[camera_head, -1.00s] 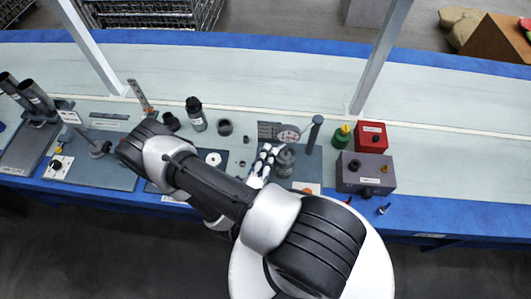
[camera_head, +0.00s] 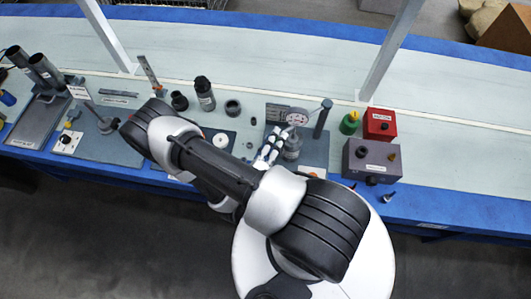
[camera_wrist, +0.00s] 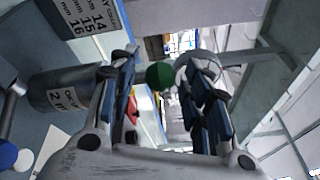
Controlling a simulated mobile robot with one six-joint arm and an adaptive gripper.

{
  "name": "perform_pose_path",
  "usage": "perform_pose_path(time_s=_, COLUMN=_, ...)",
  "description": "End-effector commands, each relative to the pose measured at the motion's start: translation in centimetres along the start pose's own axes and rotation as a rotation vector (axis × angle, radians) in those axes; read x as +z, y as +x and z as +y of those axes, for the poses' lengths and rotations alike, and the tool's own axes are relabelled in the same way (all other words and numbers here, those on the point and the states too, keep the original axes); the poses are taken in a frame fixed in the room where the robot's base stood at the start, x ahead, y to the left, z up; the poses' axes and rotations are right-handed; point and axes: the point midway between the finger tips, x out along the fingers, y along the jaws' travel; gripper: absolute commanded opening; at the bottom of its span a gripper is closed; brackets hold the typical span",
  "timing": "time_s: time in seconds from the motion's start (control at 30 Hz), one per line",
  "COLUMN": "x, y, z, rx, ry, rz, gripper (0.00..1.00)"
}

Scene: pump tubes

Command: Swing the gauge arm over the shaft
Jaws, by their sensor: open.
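The gauge (camera_head: 297,116), a round white dial on a thin arm, stands out to the left of a dark upright post (camera_head: 323,118) in the head view. A grey cylinder (camera_head: 292,149), seemingly the shaft, stands just in front of the dial. My gripper (camera_head: 270,150) is open, just left of this cylinder. In the wrist view, my fingers (camera_wrist: 165,100) are apart. A grey labelled cylinder (camera_wrist: 62,90) is outside the left finger. A grey round part, likely the gauge (camera_wrist: 197,64), is partly hidden behind the right finger; contact cannot be told.
A black bottle (camera_head: 204,94) and small round parts stand to the left. The light bench strip (camera_head: 250,60) behind is clear.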

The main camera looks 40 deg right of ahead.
Motion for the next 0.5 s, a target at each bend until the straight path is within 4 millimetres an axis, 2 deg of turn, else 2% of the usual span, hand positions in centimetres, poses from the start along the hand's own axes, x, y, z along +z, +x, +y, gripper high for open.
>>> perform_pose_path(time_s=0.5, x=0.2, y=-7.7, z=0.1, rx=0.003, ry=0.002, rz=-0.009, gripper=0.44)
